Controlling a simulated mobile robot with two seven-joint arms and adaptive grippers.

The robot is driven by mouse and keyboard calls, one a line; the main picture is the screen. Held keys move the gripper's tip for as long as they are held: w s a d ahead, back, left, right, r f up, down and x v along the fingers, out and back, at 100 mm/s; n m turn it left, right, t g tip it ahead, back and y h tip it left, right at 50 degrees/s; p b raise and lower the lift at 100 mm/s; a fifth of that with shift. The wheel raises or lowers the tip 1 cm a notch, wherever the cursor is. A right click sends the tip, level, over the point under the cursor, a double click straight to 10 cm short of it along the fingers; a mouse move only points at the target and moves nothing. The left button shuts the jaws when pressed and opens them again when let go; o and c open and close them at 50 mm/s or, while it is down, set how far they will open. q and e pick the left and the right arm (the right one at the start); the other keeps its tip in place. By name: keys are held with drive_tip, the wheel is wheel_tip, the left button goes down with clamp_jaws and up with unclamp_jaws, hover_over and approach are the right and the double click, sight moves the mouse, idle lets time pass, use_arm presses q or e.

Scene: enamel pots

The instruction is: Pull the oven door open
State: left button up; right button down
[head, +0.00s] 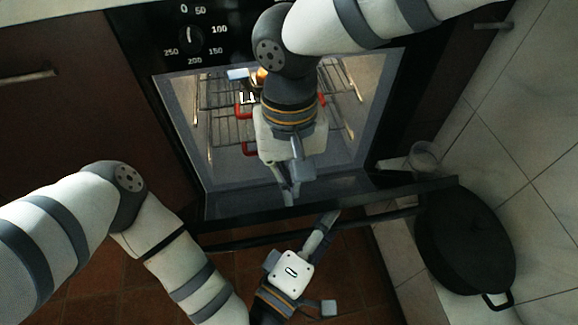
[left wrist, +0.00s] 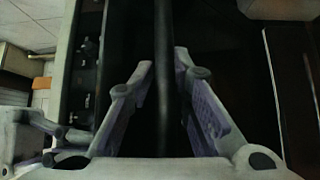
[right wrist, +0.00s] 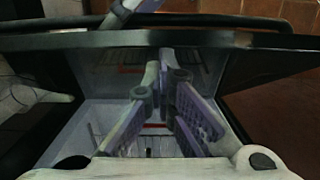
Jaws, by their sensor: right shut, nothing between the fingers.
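The oven door (head: 385,187) is ajar, tilted out from the lit oven (head: 215,140). Its dark bar handle (head: 250,242) runs along the outer side. My left gripper (head: 328,220) is at the handle; in the left wrist view its fingers close in on both sides of the handle bar (left wrist: 163,70). My right gripper (head: 288,195) is shut and empty, fingers pointing down at the door's inner side. In the right wrist view its fingertips (right wrist: 160,65) are close to the door's edge (right wrist: 90,40); I cannot tell whether they touch.
Wire racks (head: 345,85) and something with red handles (head: 242,110) are inside the oven, partly hidden by my right arm. A black lidded pot (head: 465,240) and a glass jar (head: 424,158) stand right of the door. Brown tiled floor (head: 355,275) lies below.

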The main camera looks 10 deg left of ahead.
use_arm(q)
drive_tip(key=shift+o, duration=1.2)
drive_tip(key=shift+w+r+t, duration=0.3)
drive_tip(key=shift+w+r, duration=0.15)
drive_tip(key=shift+r, duration=0.05)
use_arm(e)
drive_tip(key=shift+s+d+f, duration=0.3)
drive_tip(key=shift+s, duration=0.2)
use_arm(q)
drive_tip(key=shift+a, duration=0.1)
